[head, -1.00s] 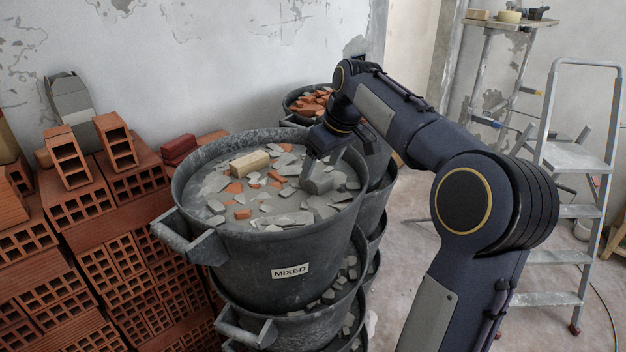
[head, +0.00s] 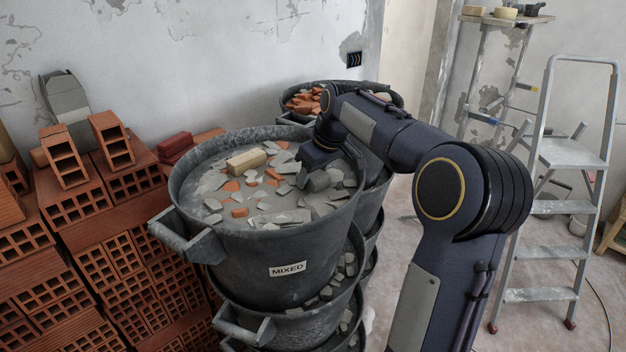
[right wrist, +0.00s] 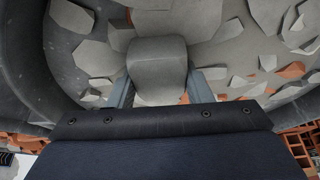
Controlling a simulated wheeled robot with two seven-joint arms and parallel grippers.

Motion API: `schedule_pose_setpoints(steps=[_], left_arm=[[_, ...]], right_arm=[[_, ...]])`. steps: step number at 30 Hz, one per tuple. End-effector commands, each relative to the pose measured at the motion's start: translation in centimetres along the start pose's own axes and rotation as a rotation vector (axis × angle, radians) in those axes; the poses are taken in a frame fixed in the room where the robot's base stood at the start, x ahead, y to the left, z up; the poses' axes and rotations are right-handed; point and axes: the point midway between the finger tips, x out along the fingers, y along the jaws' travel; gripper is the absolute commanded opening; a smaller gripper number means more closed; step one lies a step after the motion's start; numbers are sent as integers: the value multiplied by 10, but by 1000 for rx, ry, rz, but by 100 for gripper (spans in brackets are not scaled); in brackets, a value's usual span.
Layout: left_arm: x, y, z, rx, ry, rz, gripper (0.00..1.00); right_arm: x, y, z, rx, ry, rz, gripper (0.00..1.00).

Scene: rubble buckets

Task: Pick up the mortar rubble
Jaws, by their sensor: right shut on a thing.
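The mortar rubble is a grey rounded block (head: 318,181) at the right side of the bucket labelled MIXED (head: 285,270). In the right wrist view the grey mortar block (right wrist: 157,66) sits between the two fingers of my right gripper (right wrist: 160,88). My right gripper (head: 318,172) is shut on it, low over the rubble at the bucket's right side. I cannot tell whether the block still touches the pieces under it. My left gripper is not in view.
A cream block (head: 247,161) and several grey and orange shards lie in the bucket. Another bucket with orange rubble (head: 304,102) stands behind. Hollow red bricks (head: 90,200) are stacked at left. A stepladder (head: 572,155) stands at right, with bare floor before it.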

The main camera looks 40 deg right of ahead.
Motion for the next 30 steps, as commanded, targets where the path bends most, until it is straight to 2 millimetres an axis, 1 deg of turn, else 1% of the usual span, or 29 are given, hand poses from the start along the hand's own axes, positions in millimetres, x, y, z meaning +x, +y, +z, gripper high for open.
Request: schedule_pose_setpoints(steps=[1,2,11,16,19,23,28,30], left_arm=[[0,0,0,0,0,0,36],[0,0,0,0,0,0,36],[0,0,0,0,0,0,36],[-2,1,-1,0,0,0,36],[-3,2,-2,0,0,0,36],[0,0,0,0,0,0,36],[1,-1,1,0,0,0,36],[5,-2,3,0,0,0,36]], right_arm=[[0,0,0,0,1,0,20],[0,0,0,0,1,0,17],[-3,0,-2,0,3,1,17],[-16,0,-8,-1,4,2,17],[-31,0,-14,-1,7,2,17],[-59,-9,-5,-1,9,2,17],[-102,-24,5,-1,9,1,17],[-112,-31,17,-3,7,1,17]])
